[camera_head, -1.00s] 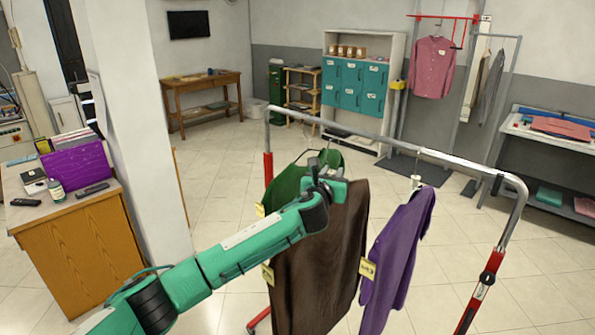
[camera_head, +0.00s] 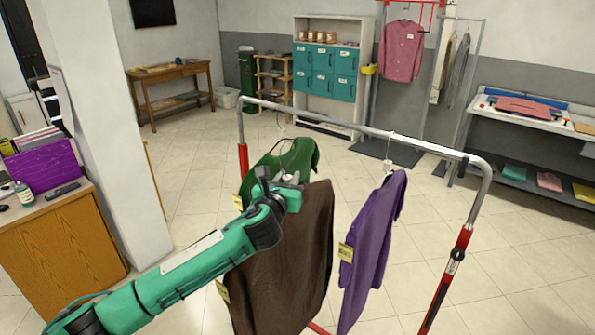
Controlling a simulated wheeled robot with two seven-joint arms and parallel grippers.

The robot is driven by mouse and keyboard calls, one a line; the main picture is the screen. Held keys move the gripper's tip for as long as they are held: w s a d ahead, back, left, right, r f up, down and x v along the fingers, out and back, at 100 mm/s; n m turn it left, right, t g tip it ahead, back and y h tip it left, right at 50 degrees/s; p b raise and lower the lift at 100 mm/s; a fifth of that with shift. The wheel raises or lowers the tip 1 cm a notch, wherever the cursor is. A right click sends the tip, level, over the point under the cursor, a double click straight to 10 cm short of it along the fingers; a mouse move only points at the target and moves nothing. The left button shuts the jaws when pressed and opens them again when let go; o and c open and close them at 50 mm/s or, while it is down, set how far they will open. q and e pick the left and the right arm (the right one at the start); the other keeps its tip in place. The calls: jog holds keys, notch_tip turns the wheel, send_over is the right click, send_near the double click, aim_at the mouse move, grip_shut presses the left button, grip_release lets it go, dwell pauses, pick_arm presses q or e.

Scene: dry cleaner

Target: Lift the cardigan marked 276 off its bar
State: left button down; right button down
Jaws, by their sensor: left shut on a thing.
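My left gripper (camera_head: 287,186) is shut at the top of a brown cardigan (camera_head: 290,262); its fingers hide the exact grip point and most of the hanger. The brown cardigan hangs below the gripper, on my side of the rail's bar (camera_head: 330,122). A yellow tag (camera_head: 222,291) is on its left edge, too small to read. A green garment (camera_head: 302,155) hangs behind it, partly covered. A purple garment (camera_head: 373,245) hangs from the bar to the right, with a yellow tag (camera_head: 346,252) whose number I cannot read. My right gripper is not in view.
The rail's red-and-grey right post (camera_head: 448,277) stands right of the purple garment. A counter (camera_head: 65,240) and a white pillar (camera_head: 110,130) are at left. Open tiled floor lies behind the rail. A pink shirt (camera_head: 402,50) hangs far back.

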pick_arm(q)
jog(key=s+a, duration=0.2)
jog(key=s, duration=0.1)
jog(key=s+a+b, duration=0.1)
jog(key=s+a, duration=0.2)
jog(key=s, duration=0.1)
jog(key=s+a, duration=0.3)
jog(key=shift+s, duration=0.4)
jog(key=shift+s+a+r, duration=0.1)
jog(key=shift+s+a, duration=0.25)
jog(key=shift+s, duration=0.2)
